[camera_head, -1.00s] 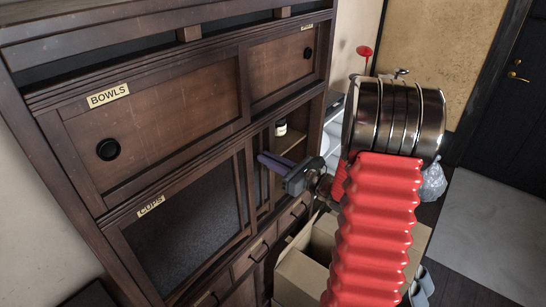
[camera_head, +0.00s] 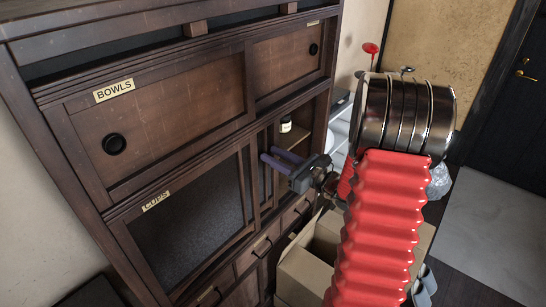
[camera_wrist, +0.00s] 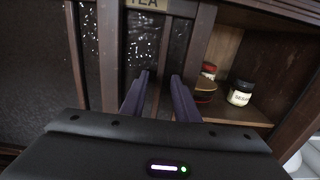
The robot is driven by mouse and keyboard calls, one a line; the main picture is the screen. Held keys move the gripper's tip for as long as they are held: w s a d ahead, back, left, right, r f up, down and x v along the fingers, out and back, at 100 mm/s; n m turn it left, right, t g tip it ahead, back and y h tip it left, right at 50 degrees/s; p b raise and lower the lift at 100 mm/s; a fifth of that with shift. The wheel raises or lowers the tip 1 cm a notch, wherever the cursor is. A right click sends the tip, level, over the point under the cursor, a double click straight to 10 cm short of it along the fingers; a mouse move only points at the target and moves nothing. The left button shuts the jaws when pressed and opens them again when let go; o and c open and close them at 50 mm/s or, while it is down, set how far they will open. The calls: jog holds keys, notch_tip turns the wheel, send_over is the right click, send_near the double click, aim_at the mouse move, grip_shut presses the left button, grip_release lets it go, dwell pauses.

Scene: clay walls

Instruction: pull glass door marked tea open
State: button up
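The glass door marked TEA (camera_wrist: 120,40) fills the upper middle of the wrist view, its label (camera_wrist: 147,4) cut by the top edge. It has dark wooden bars and speckled dark glass. An open gap to its right shows the shelf inside. My gripper (camera_wrist: 162,76) is open, its two purple fingers apart, with a vertical door bar showing between them. Whether they touch the door I cannot tell. In the head view my gripper (camera_head: 267,153) is at the cabinet front, beside the narrow door bars; the TEA label does not show there.
A dark-lidded jar (camera_wrist: 240,93) and a red-topped jar (camera_wrist: 207,80) stand on the shelf. Doors marked BOWLS (camera_head: 180,100) and CUPS (camera_head: 190,225) are left of my gripper. Drawers (camera_head: 258,247) and an open cardboard box (camera_head: 305,270) lie below.

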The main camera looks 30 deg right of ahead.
jog(key=v, duration=1.3)
jog(key=shift+s, duration=0.15)
dwell(0.3)
